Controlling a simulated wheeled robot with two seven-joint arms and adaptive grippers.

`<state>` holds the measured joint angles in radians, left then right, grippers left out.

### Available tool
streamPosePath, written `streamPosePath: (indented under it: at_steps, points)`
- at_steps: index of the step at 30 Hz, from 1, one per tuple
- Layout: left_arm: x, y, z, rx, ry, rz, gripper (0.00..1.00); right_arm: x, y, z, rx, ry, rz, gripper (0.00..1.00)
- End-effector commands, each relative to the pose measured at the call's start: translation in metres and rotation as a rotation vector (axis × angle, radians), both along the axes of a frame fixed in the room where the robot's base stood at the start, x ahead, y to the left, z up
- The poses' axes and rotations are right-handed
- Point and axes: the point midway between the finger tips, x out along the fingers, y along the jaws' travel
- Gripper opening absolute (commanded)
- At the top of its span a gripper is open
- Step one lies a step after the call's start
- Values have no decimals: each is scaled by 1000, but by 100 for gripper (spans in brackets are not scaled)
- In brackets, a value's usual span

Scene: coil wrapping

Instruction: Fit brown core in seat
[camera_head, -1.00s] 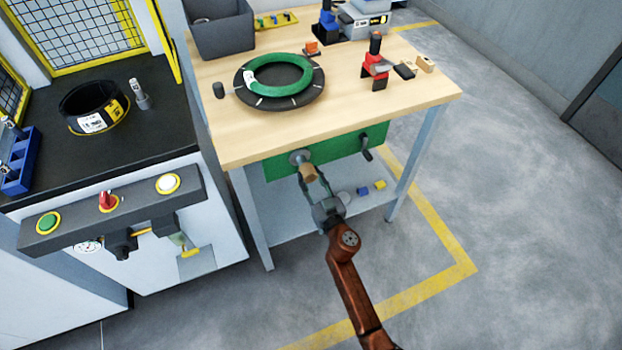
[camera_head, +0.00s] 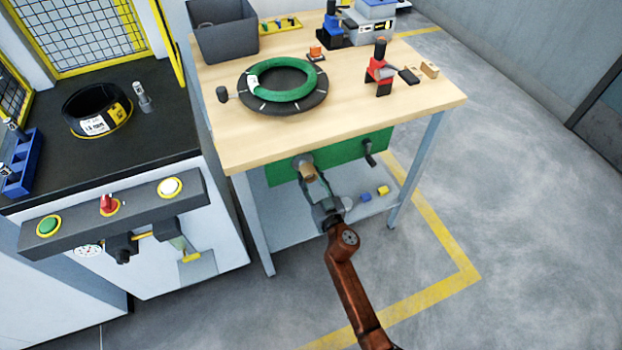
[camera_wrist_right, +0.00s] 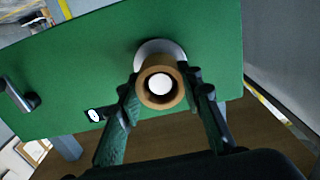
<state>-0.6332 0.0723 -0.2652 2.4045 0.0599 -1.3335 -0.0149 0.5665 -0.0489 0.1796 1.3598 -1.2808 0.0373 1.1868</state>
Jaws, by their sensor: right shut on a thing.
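The brown core (camera_head: 308,172) is a short hollow tube at the front of the green panel (camera_head: 345,153) below the tabletop. In the right wrist view the core (camera_wrist_right: 151,99) faces me end-on, with a white round shape inside its bore. A pale round seat (camera_wrist_right: 158,50) shows behind it on the panel; the core lines up with it, but I cannot tell how deeply it sits. My right gripper (camera_head: 312,180) is shut on the core, one finger on each side, as the right wrist view also shows (camera_wrist_right: 162,98). My left gripper is not in view.
A crank handle (camera_head: 369,152) sticks out of the panel right of the core. The wooden tabletop (camera_head: 300,135) overhangs above, and a lower shelf (camera_head: 290,215) lies below. Open floor lies to the right.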

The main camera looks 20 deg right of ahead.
Motion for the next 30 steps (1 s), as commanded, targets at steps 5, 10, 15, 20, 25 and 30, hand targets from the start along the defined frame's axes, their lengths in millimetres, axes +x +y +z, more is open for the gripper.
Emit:
streamPosePath:
  at_steps: [5,10,15,20,25,30]
  points:
    - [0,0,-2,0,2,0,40,5,0,0,0,0,0,9]
    - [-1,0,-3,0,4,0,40,8,0,0,0,0,0,9]
    - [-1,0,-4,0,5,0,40,13,0,0,0,-1,0,9]
    - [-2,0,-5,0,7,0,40,16,0,0,0,0,0,9]
    - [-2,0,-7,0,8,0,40,20,0,0,0,0,0,9]
    - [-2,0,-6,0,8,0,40,20,0,0,0,0,0,42]
